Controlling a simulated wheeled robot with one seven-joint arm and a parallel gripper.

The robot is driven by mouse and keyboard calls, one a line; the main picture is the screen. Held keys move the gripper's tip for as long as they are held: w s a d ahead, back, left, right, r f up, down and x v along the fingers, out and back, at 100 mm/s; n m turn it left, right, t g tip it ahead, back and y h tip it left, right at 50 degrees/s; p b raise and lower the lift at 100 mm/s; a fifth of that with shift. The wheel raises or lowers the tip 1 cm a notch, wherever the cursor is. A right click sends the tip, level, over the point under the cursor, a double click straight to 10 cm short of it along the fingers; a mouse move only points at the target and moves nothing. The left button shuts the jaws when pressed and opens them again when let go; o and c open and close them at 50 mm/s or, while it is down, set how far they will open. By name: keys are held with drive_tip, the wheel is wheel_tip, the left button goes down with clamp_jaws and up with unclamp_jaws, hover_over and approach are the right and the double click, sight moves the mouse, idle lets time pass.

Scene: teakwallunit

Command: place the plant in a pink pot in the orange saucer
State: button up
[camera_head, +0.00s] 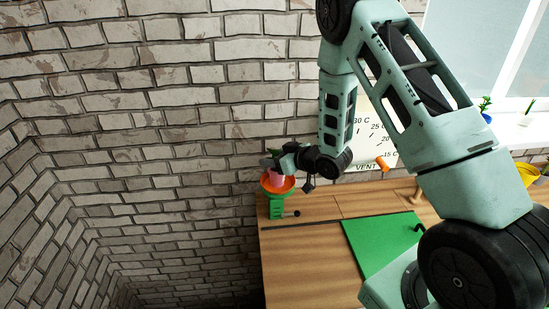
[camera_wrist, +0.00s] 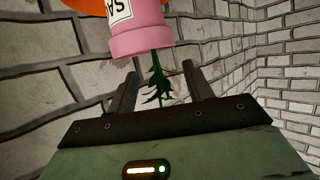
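The plant's pink pot (camera_head: 276,178) appears to stand in the orange saucer (camera_head: 284,189) at the left end of the wooden surface. In the wrist view the pink pot (camera_wrist: 140,38) appears upside down with a white label, and its green plant (camera_wrist: 157,82) points down between the fingers. The orange saucer (camera_wrist: 80,5) shows behind the pot at the top edge. My gripper (camera_wrist: 158,82) is open, with its fingers on either side of the foliage and apart from the pot. Pot-to-saucer contact is hidden.
A green stand (camera_head: 278,210) is below the saucer. A green panel (camera_head: 375,243) lies on the wooden surface (camera_head: 305,270). A brick wall (camera_head: 150,130) is close behind. A dial board (camera_head: 370,135) with an orange pointer, small plants and a yellow pot (camera_head: 526,173) are farther right.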

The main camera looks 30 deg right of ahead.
drive_tip(key=shift+r, duration=0.2)
drive_tip(key=shift+s+d, duration=0.1)
drive_tip(key=shift+s, duration=0.15)
drive_tip(key=b+v, duration=0.4)
drive_tip(key=v, duration=0.8)
drive_tip(key=s+a+r+n+g+h, duration=0.1)
drive_tip(key=s+a+g, duration=0.2)
drive_tip(key=a, duration=0.5)
drive_tip(key=s+a+n+g+h, duration=0.15)
drive_tip(key=a+g, duration=0.25)
drive_tip(key=a, duration=0.5)
drive_tip(key=s+a+r+g, duration=0.2)
drive_tip(key=s+a+g, duration=0.1)
drive_tip(key=s, duration=0.7)
drive_tip(key=s+a+r+n+g+h, duration=0.1)
drive_tip(key=s+a, duration=0.4)
drive_tip(key=s, duration=0.5)
drive_tip(key=shift+s+r+g, duration=0.4)
drive_tip(key=shift+r+g, duration=0.05)
drive_tip(key=shift+g, duration=0.45)
